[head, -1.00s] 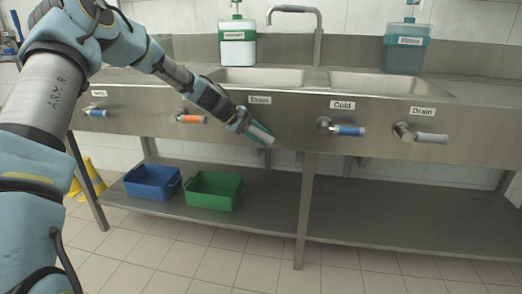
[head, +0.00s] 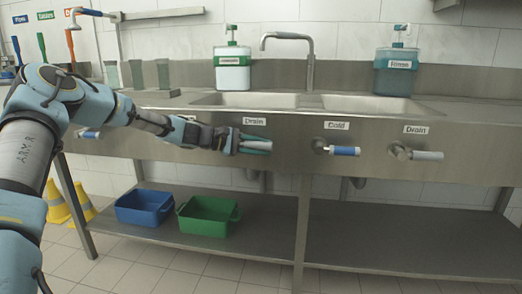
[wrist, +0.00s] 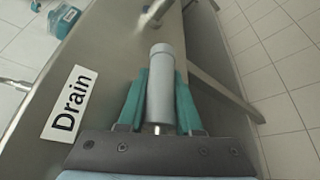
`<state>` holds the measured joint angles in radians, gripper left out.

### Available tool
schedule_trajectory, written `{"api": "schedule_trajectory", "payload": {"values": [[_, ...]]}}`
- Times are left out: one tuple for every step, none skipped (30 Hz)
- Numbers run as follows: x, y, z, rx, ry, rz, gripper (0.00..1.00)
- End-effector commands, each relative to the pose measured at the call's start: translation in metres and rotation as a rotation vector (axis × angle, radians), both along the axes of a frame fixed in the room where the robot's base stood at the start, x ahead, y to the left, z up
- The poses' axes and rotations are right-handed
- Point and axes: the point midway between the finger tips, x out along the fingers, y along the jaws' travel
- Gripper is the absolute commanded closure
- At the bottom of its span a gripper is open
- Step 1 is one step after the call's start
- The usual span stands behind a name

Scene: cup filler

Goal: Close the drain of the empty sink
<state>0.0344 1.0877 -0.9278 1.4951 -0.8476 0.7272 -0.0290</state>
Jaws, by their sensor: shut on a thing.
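My gripper (head: 257,143) is shut on the grey left drain handle (wrist: 160,85). The teal fingers lie along both sides of the handle, and its rounded end sticks out past them in the wrist view. In the head view the handle lies nearly level, pointing right, under the left "Drain" label (head: 254,121). That label also shows in the wrist view (wrist: 68,104). The left basin (head: 240,99) and right basin (head: 370,104) are set in the steel counter. Their floors and drain holes are hidden, so I cannot tell what they hold.
A blue "Cold" handle (head: 344,151) and a second grey drain handle (head: 428,156) stick out on the right. A faucet (head: 310,55) stands behind the basins. A blue crate (head: 145,207) and green crate (head: 208,216) sit on the lower shelf.

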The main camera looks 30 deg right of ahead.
Motion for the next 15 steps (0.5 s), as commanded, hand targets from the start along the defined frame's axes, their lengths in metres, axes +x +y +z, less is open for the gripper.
{"api": "schedule_trajectory", "payload": {"values": [[-0.0015,-0.0011,0.0017,-0.004,0.006,-0.003,1.0],[-0.0016,-0.0011,0.0017,-0.005,0.007,-0.002,1.0],[-0.0016,-0.0011,0.0019,-0.005,0.007,-0.002,1.0],[-0.0016,-0.0011,0.002,-0.005,0.007,-0.002,1.0],[-0.0017,-0.0012,0.002,-0.005,0.007,-0.003,1.0],[-0.0017,-0.0012,0.002,-0.005,0.007,-0.003,1.0],[-0.0017,-0.0012,0.002,-0.005,0.007,-0.003,1.0],[-0.0017,-0.0013,0.002,-0.005,0.007,-0.003,1.0],[-0.0018,-0.0013,0.0021,-0.005,0.007,-0.003,1.0],[-0.0018,-0.0013,0.0021,-0.005,0.007,-0.003,1.0],[-0.0019,-0.0014,0.0021,-0.005,0.007,-0.003,0.63],[-0.0018,-0.0013,0.0021,-0.004,0.006,-0.003,0.58],[-0.0017,-0.0013,0.002,-0.004,0.006,-0.003,0.55],[-0.0015,-0.0012,0.0019,-0.004,0.006,-0.003,0.54],[-0.0014,-0.001,0.0017,-0.004,0.005,-0.002,0.54]]}}
